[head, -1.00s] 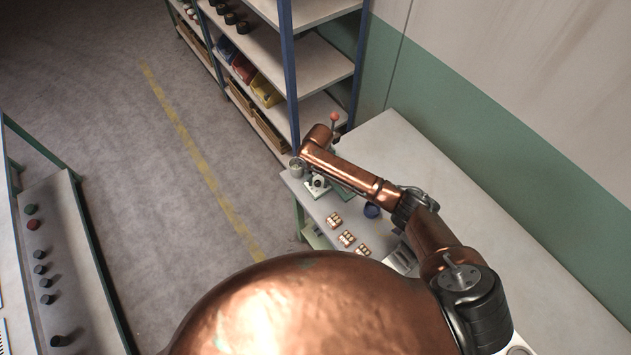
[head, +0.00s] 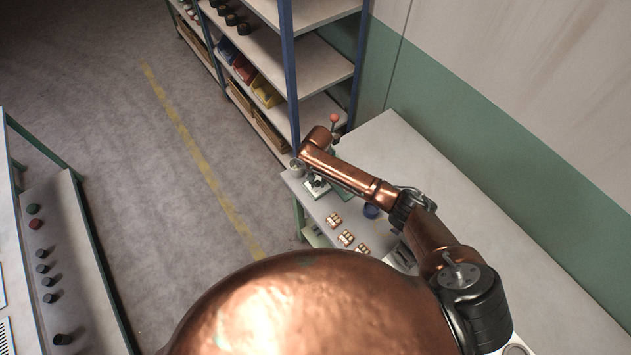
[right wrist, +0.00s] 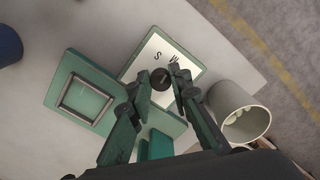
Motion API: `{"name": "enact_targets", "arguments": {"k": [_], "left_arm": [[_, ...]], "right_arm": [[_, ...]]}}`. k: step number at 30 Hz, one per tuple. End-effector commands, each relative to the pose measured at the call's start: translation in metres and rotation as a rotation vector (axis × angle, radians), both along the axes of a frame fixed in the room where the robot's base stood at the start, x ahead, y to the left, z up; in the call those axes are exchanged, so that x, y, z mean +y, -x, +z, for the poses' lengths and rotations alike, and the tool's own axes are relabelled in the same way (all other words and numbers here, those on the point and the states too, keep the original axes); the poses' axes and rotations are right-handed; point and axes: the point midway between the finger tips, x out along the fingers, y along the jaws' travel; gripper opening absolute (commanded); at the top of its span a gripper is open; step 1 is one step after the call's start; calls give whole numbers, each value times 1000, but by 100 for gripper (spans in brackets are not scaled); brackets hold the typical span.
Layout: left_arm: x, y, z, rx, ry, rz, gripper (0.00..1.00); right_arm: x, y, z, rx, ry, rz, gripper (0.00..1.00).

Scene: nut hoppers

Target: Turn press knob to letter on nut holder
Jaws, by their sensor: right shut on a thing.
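The press knob (right wrist: 160,79) is small, dark and round in the right wrist view. It sits on a white plate (right wrist: 150,52) printed with the letters S and W; other letters are hidden or out of view. My right gripper (right wrist: 163,84) has its two fingertips closed on either side of the knob. Which letter the knob points to cannot be told. In the head view my right gripper (head: 317,183) is small, at the table's far left corner. Several groups of copper-coloured nuts (head: 346,238) lie on the table; letters on their holders are not readable. My left gripper is not in view.
A green press part with a square metal frame (right wrist: 87,101) stands beside the plate. A pale cup (right wrist: 240,110) is close to my right fingers. A blue round container (head: 372,211) stands on the table (head: 400,140). A shelf rack (head: 320,70) stands behind. The table's back is clear.

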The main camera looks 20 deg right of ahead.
Motion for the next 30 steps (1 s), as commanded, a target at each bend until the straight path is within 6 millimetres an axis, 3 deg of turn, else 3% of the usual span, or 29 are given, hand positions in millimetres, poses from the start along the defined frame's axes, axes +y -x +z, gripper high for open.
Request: {"name": "enact_targets", "arguments": {"k": [12,30], "left_arm": [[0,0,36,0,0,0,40],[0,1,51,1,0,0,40]], "right_arm": [[-2,0,3,1,4,343,0],[-1,-1,0,-1,1,648,0]]}}
